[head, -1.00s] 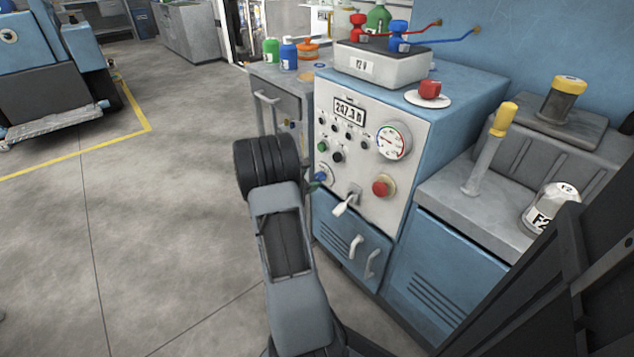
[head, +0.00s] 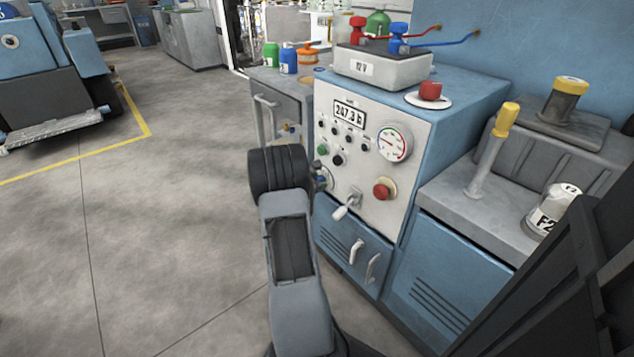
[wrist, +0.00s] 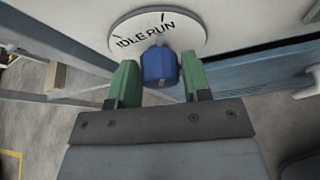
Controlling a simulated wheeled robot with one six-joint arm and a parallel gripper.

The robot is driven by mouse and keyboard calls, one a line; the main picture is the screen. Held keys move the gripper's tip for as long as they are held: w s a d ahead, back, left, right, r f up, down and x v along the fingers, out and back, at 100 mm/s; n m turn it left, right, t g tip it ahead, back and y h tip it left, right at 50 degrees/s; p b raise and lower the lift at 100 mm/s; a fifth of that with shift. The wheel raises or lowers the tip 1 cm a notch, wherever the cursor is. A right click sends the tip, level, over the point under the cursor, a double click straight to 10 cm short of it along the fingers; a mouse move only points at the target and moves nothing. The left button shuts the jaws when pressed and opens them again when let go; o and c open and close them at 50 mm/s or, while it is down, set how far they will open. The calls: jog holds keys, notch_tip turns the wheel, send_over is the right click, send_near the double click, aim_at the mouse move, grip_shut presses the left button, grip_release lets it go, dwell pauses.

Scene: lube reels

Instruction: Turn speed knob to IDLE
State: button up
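The blue speed knob (wrist: 158,68) sits on a round white dial plate (wrist: 185,30) in the wrist view. The plate is marked IDLE on the left and RUN on the right. My gripper (wrist: 160,62) is open, with one green finger on each side of the knob. A gap shows between the knob and each finger. I cannot tell clearly which mark the knob points to. In the head view the knob is mostly hidden by my wrist, at the lower left of the white control panel (head: 372,178).
A grey toggle lever (head: 346,207) and a red button (head: 384,190) are right of the knob. A gauge (head: 393,143) and several small buttons are above. Cabinet handles (head: 373,268) project below. Open floor (head: 170,220) lies to the left.

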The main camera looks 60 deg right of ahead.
jog(key=c, duration=0.5)
jog(key=shift+c, duration=0.2)
jog(key=shift+r+p, duration=0.15)
jog(key=shift+p, duration=0.4)
jog(key=shift+r+n+g+p, duration=0.15)
jog(key=shift+n+g+p, duration=0.4)
jog(key=shift+p, duration=0.5)
jog(key=shift+n+g+y+p, duration=0.25)
jog(key=shift+n+y+p, duration=0.25)
jog(key=shift+p, duration=0.75)
jog(key=n+g+p, duration=0.1)
jog(key=p, duration=0.1)
jog(key=n+g+p, duration=0.1)
jog(key=n+p, duration=0.1)
jog(key=shift+w+f, duration=0.1)
jog(key=shift+f, duration=0.1)
jog(key=shift+f+n+g+p, duration=0.2)
jog(key=shift+n+g+p, duration=0.6)
jog(key=shift+n, duration=0.65)
jog(key=shift+g, duration=0.3)
